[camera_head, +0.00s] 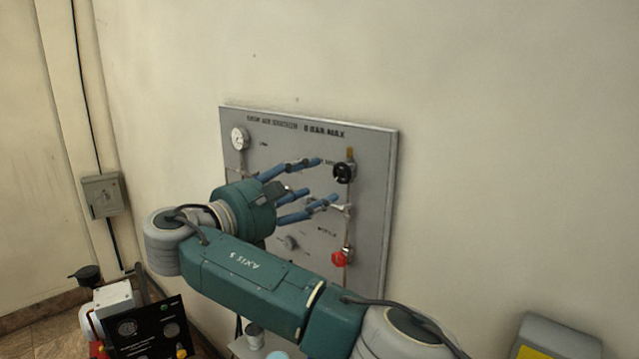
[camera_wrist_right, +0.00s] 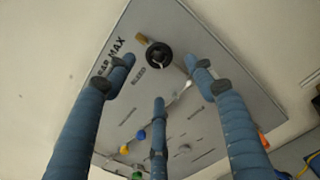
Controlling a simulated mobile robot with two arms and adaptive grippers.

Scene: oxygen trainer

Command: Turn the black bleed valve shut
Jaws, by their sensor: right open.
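The black bleed valve (camera_head: 344,172) is a round black knob on the upper right of the grey wall panel (camera_head: 372,150). It also shows in the right wrist view (camera_wrist_right: 158,56), near the top and between the fingers. My right gripper (camera_head: 327,180) comes from the left with its three blue fingers spread open. The fingertips are just left of the knob and look apart from it. In the wrist view the gripper (camera_wrist_right: 160,75) is empty. My left gripper is not in view.
A red valve (camera_head: 339,258) sits lower on the same panel. A gauge (camera_head: 239,139) is at its upper left. Yellow (camera_wrist_right: 124,149) and blue (camera_wrist_right: 141,135) knobs show low in the wrist view. A grey box (camera_head: 104,195) is on the left wall. The wall above the panel is bare.

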